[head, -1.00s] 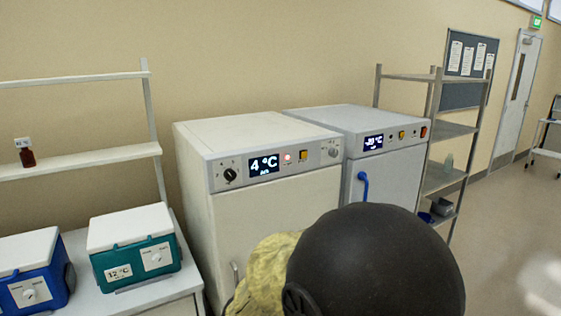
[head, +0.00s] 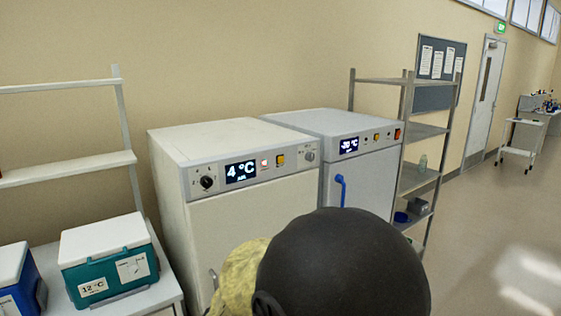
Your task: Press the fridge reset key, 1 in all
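The fridge (head: 228,230) is a cream cabinet in the middle of the head view. Its top panel has a black knob (head: 207,183), a display (head: 241,171) reading 4 °C, a small red light (head: 265,162), a yellow key (head: 281,160) and a grey round lock or knob (head: 310,156). I cannot read which part is marked as reset. A grey cabinet (head: 385,180) stands beside it, with a display (head: 349,146) that seems to read -30 °C, a yellow key (head: 376,137) and a red switch (head: 397,134).
A teal cool box (head: 105,262) and a blue one (head: 18,285) stand on a bench at left, below a white shelf (head: 70,168). A metal rack (head: 425,155) stands right of the grey cabinet. Open floor (head: 490,220) lies at right.

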